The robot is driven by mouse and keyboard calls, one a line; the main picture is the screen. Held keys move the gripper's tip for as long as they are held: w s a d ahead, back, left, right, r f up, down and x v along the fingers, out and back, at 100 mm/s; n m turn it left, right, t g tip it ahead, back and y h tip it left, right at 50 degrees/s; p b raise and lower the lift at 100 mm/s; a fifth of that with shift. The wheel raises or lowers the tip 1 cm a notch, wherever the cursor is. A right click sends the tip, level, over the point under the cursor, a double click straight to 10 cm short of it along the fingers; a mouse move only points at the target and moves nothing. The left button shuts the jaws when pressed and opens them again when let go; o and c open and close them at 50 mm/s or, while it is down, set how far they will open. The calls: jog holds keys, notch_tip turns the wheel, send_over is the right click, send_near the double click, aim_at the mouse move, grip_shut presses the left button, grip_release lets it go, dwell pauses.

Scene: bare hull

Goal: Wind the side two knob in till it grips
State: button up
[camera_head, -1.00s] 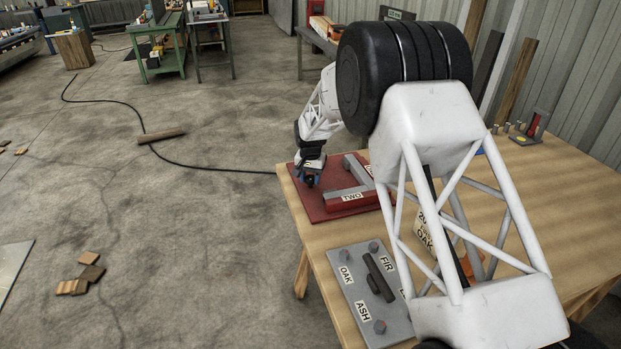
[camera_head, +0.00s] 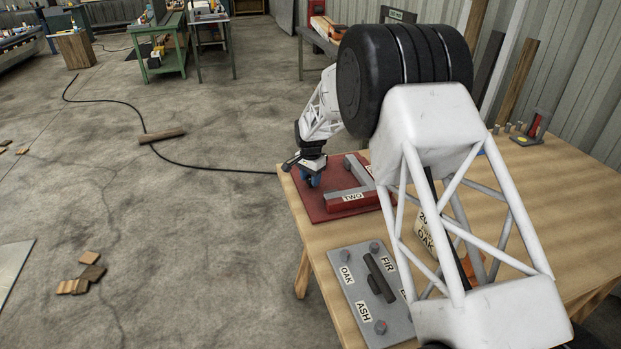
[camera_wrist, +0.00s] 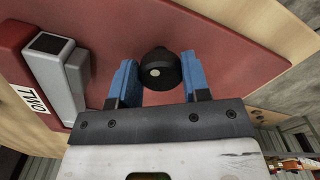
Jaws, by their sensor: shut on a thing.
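A black round knob (camera_wrist: 160,72) with a pale dot on its face stands on the red board (camera_wrist: 235,45) in the wrist view. My gripper (camera_wrist: 159,64) has its blue fingers on either side of the knob and is shut on it. A red and grey block labelled TWO (camera_wrist: 50,70) sits beside it, to the left. In the head view my gripper (camera_head: 313,181) is low over the far left corner of the red board (camera_head: 318,210), and the TWO block (camera_head: 347,198) is to its right. The knob is hidden there. How deep the knob sits cannot be told.
A small red-and-grey stand (camera_head: 532,130) is at the far right. My arm covers the middle of the table.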

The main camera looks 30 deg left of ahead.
jog(key=o, duration=0.9)
jog(key=shift+o, duration=0.2)
jog(key=shift+r, duration=3.9)
